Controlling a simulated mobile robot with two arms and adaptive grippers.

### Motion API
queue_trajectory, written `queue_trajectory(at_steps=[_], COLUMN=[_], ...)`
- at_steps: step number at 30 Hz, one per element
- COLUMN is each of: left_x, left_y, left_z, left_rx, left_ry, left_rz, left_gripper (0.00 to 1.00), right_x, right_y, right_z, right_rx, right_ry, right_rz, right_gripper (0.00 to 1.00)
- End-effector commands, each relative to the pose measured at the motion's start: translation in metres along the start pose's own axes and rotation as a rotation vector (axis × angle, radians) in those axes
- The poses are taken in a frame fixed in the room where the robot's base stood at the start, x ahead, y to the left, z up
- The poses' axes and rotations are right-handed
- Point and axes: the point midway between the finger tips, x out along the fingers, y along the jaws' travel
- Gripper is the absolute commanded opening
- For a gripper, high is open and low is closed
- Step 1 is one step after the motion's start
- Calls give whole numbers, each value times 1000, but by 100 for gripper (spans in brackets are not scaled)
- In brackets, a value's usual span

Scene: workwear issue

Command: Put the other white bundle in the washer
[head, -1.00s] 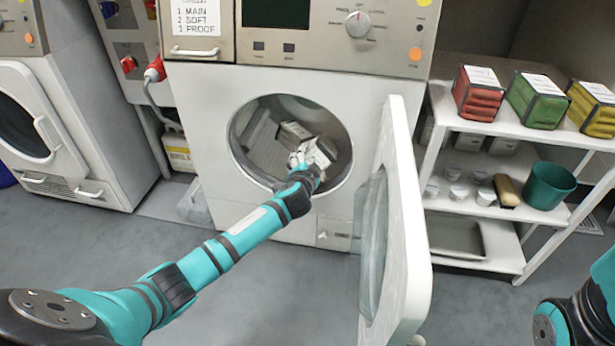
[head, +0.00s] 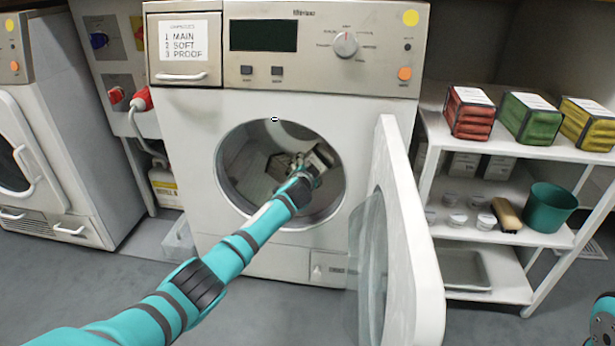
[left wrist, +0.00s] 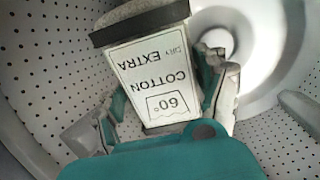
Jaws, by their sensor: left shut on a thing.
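The washer (head: 200,130) stands ahead with its round door (head: 405,240) swung open to the right. My left arm reaches through the opening, and my left gripper (head: 308,172) is inside the drum (head: 240,165). It is shut on a white bundle (head: 323,156). In the left wrist view this bundle (left wrist: 150,75) has a dark band and an upside-down label reading COTTON EXTRA 60°, between the fingers of the gripper (left wrist: 160,100). Another bundle (head: 279,166) lies in the drum, left of the held one, partly hidden and shadowed.
A white shelf unit (head: 480,235) at right carries red (head: 469,115), green (head: 530,120) and yellow (head: 588,125) bundles. Below are jars, a brush and a green bucket (head: 549,207). The open door stands between my left arm and the shelves. Another machine (head: 80,130) stands at left.

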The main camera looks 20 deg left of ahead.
Motion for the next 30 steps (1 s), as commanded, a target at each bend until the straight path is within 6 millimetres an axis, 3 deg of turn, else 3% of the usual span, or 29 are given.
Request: queue_trajectory(at_steps=[5, 6, 12, 23, 30], left_x=[0, 0, 0, -3, -25], left_y=[-1, -1, -1, 0, 0], left_z=[-2, -2, -1, 1, 1], left_rx=[0, 0, 0, 0, 1], left_ry=[3, 3, 2, -1, 1], left_rz=[-1, -1, -1, 0, 0], left_gripper=[30, 75, 100, 100, 100], right_x=[1, 1, 1, 0, 0], right_y=[0, 0, 0, 0, 0], right_z=[0, 0, 0, 0, 0], right_rx=[0, 0, 0, 0, 0], right_ry=[0, 0, 0, 0, 0], right_rz=[0, 0, 0, 0, 0], right_gripper=[100, 100, 100, 100, 100])
